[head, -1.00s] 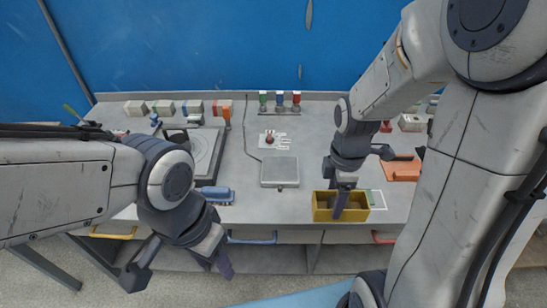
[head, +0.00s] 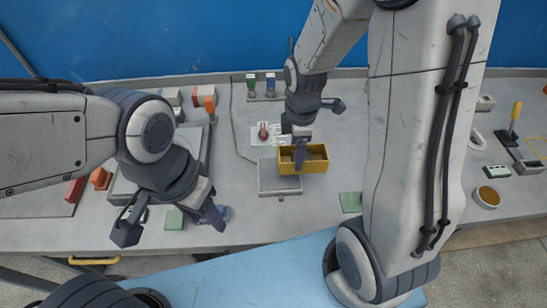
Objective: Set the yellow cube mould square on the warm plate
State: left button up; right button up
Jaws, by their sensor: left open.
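The yellow cube mould (head: 316,166) is an open-topped rectangular box, in the middle of the head view. My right gripper (head: 300,158) reaches down onto it from above and is shut on its wall; the fingertips are partly hidden. The warm plate, seemingly the flat grey block (head: 279,184), lies just in front and to the left of the mould. The mould overlaps its back right part in the picture and looks held above the bench; I cannot tell whether they touch. My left gripper (head: 216,217) is open and empty at the bench's front left.
A white card with a red knob (head: 263,133) lies behind the plate, with a cable beside it. Green and blue blocks (head: 270,84) stand farther back. Green pads (head: 351,202) lie near the front edge.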

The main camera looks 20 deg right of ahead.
jog(key=w+a+f, duration=0.1)
jog(key=f, duration=0.1)
jog(key=w+a+f+p, duration=0.1)
jog(key=w+a+f, duration=0.1)
jog(key=f, duration=0.1)
jog(key=w+a+f+p, duration=0.1)
jog(key=a+f, duration=0.1)
jog(key=shift+w+f, duration=0.2)
jog(key=shift+f, duration=0.3)
jog(key=shift+f, duration=0.1)
jog(key=shift+f, duration=0.1)
jog(key=o, duration=1.5)
